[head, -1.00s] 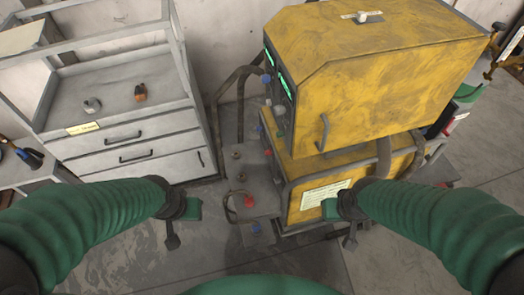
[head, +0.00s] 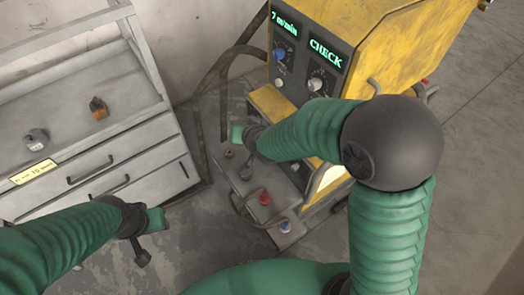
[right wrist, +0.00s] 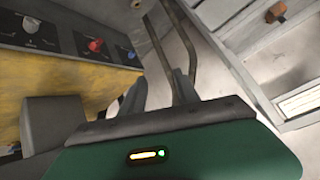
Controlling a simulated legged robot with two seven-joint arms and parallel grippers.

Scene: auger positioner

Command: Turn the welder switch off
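The yellow welder (head: 400,40) stands at the upper right of the head view. Its dark front panel (head: 297,65) has two lit green displays, a blue knob (head: 280,54) and a white knob (head: 314,84). My right gripper (head: 246,150) is in front of the welder's lower part, apart from the knobs. Its fingers (right wrist: 158,92) look apart and empty. My left gripper (head: 143,235) hangs left of the welder; its finger gap is unclear.
A grey drawer cabinet (head: 110,160) stands on the left, with an orange object (head: 98,107) and a grey object (head: 36,139) on top. Dark hoses (head: 198,115) run beside the welder. A low grey ledge with a red cap (head: 265,198) juts out below it. Floor lies between.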

